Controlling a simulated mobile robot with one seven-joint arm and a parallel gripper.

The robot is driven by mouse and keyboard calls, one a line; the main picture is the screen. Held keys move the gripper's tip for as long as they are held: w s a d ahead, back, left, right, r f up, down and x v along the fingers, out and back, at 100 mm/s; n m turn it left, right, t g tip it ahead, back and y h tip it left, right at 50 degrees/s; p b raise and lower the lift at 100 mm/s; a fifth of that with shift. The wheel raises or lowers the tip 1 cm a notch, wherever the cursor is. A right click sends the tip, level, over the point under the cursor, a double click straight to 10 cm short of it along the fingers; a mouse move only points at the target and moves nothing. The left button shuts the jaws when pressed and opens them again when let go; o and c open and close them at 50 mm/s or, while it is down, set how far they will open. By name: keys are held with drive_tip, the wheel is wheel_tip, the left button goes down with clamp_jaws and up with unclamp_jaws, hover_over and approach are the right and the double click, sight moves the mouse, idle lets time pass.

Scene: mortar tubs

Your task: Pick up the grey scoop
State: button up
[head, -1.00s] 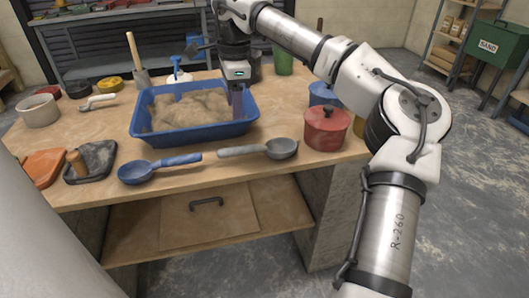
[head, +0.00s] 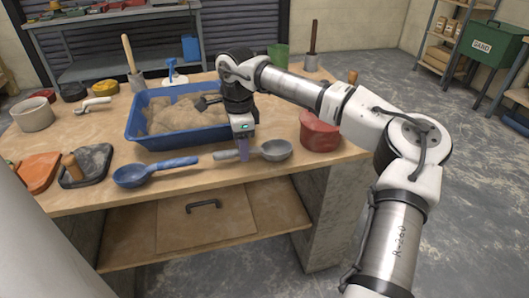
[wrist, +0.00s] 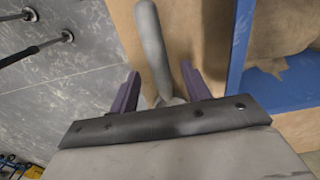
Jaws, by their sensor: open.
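The grey scoop (head: 275,150) lies on the wooden bench near its front edge, with its bowl to the right and its handle pointing left. My gripper (head: 243,152) is over the handle, close to where it meets the bowl. In the wrist view the grey handle (wrist: 150,45) runs up between the two purple fingers of my gripper (wrist: 160,88). The fingers stand apart, one on each side of the handle, with a visible gap. The bowl is hidden behind the gripper body in the wrist view.
A blue tub (head: 150,140) of sand is just behind the scoop. A blue scoop (head: 135,175) lies to the left. A red lidded pot (head: 320,132) stands close to the right of the grey bowl. The bench front edge is near.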

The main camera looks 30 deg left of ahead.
drive_tip(key=shift+f, duration=0.95)
clamp_jaws()
